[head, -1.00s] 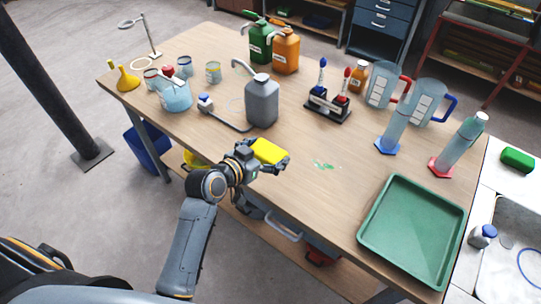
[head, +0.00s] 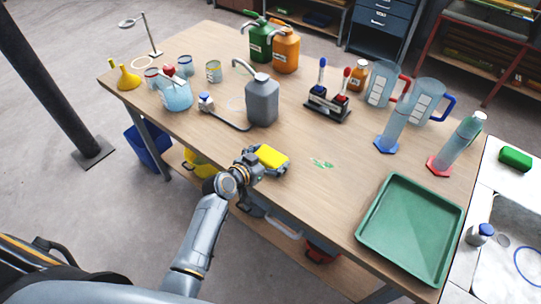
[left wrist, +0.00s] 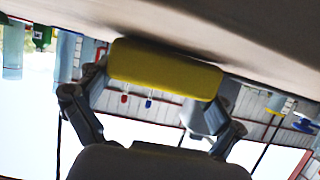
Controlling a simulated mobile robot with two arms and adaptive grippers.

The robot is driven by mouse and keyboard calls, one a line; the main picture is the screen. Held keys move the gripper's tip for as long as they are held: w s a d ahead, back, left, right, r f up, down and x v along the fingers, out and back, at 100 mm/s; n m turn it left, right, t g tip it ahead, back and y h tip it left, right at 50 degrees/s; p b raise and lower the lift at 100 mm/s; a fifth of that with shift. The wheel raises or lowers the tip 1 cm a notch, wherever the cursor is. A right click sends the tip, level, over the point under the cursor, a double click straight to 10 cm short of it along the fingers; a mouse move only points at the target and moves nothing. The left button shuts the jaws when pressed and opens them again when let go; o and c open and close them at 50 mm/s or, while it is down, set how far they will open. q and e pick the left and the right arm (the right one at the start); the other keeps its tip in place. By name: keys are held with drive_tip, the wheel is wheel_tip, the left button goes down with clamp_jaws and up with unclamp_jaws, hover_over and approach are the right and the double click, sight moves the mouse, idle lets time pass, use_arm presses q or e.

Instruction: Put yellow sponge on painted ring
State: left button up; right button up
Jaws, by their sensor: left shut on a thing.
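The yellow sponge (head: 271,156) is a small block between the fingers of my left gripper (head: 272,162), over the front edge of the wooden table. It also fills the upper middle of the left wrist view (left wrist: 165,68), with a finger at each end. My left gripper is shut on it. My right gripper is not in view.
A grey jug (head: 262,102) with a hose stands behind the sponge. A green spill (head: 321,163) lies right of it.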

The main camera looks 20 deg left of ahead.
use_arm(q)
drive_tip(key=shift+f, duration=0.1)
drive_tip(key=shift+f, duration=0.15)
drive_tip(key=o, duration=0.5)
drive_tip(key=shift+s+a, duration=0.1)
drive_tip(key=shift+s, duration=0.15)
drive_tip(key=b+v, duration=0.1)
drive_tip(key=v, duration=0.8)
drive_tip(key=r+b+v, duration=0.1)
drive_tip(key=v, duration=0.3)
drive_tip(key=shift+w+r+b, duration=0.1)
drive_tip(key=shift+r+b, duration=0.05)
drive_tip(key=shift+b, duration=0.2)
